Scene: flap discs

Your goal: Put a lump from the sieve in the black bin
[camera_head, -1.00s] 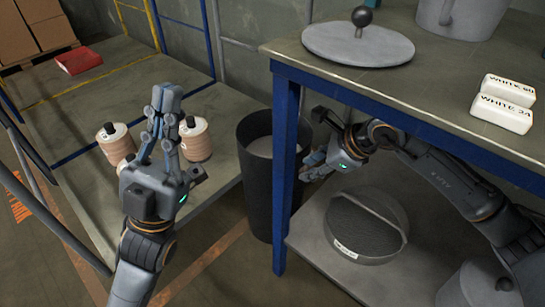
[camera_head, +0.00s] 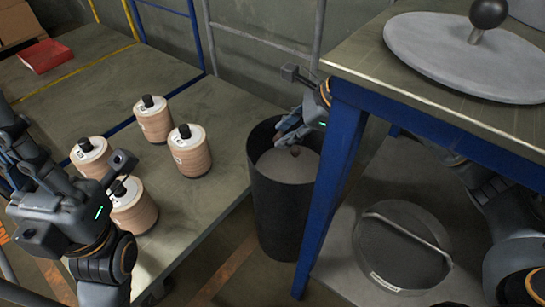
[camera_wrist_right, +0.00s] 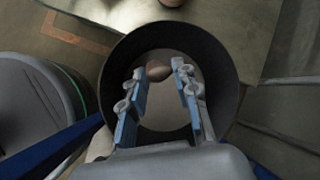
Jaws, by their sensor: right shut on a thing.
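The black bin (camera_head: 278,215) stands on the floor between the low platform and the workbench, with a pale inside. My right gripper (camera_head: 291,135) is over its mouth, fingers pointing in. It is shut on a small brown lump (camera_wrist_right: 158,70), which shows at the fingertips in the wrist view, inside the outline of the bin's rim (camera_wrist_right: 118,62). In the head view the lump (camera_head: 295,150) shows just below the fingers. The round grey sieve (camera_head: 372,240) with a bar across it sits on the bench's lower shelf. My left gripper (camera_head: 18,150) is at the left edge, partly cut off.
The blue bench leg (camera_head: 335,185) stands close to the bin's right side. Several spools (camera_head: 190,155) stand on the platform (camera_head: 225,110) at left. A grey lid with a black knob (camera_head: 465,60) lies on the bench top. A red book (camera_head: 45,56) lies at the back.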

